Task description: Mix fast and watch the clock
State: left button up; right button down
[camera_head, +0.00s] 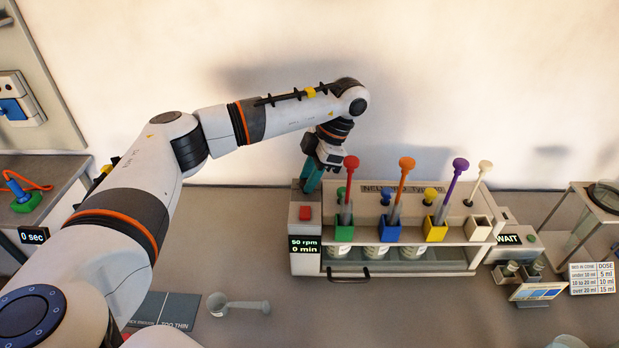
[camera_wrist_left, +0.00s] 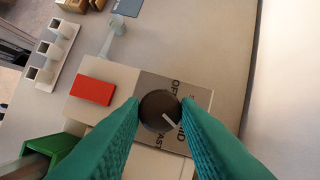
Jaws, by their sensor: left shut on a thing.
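My left gripper (camera_head: 312,178), with teal fingers, reaches down onto the left end of the stirring machine (camera_head: 305,265). In the left wrist view its fingers (camera_wrist_left: 160,112) are shut on a round dark knob (camera_wrist_left: 158,104). The knob's white pointer line is directed toward the MID label; OFF and FAST are also lettered around it. A red button (camera_wrist_left: 93,90) sits beside the knob; it also shows in the head view (camera_head: 305,213). The machine's display (camera_head: 304,246) reads 50 rpm, 0 min. Several jars (camera_head: 340,250) stand in the machine, partly hidden. My right gripper is out of view.
A WAIT display (camera_head: 507,239) and dose card (camera_head: 592,278) are right. A 0 sec display (camera_head: 33,235) is left. A scoop (camera_head: 238,305) lies in front.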

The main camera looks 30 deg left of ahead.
pick_arm(q)
jog(key=m+t+b, duration=0.1)
jog(key=m, duration=0.2)
jog(key=m+t+y+b, duration=0.1)
jog(key=m, duration=0.2)
jog(key=shift+s+d+b, duration=0.1)
jog(key=shift+s+b, duration=0.05)
jog(key=shift+b, duration=0.2)
jog(key=m+t+b, duration=0.1)
jog(key=m, duration=0.2)
jog(key=m+t+b, duration=0.1)
jog(key=m, duration=0.2)
jog(key=shift+s+r+b, duration=0.1)
jog(key=shift+s+b, duration=0.1)
jog(key=shift+b, duration=0.1)
jog(key=shift+t, duration=0.3)
jog(key=o, duration=1)
jog(key=shift+c, duration=0.2)
jog(key=v, duration=1.2)
jog(key=shift+d, duration=0.2)
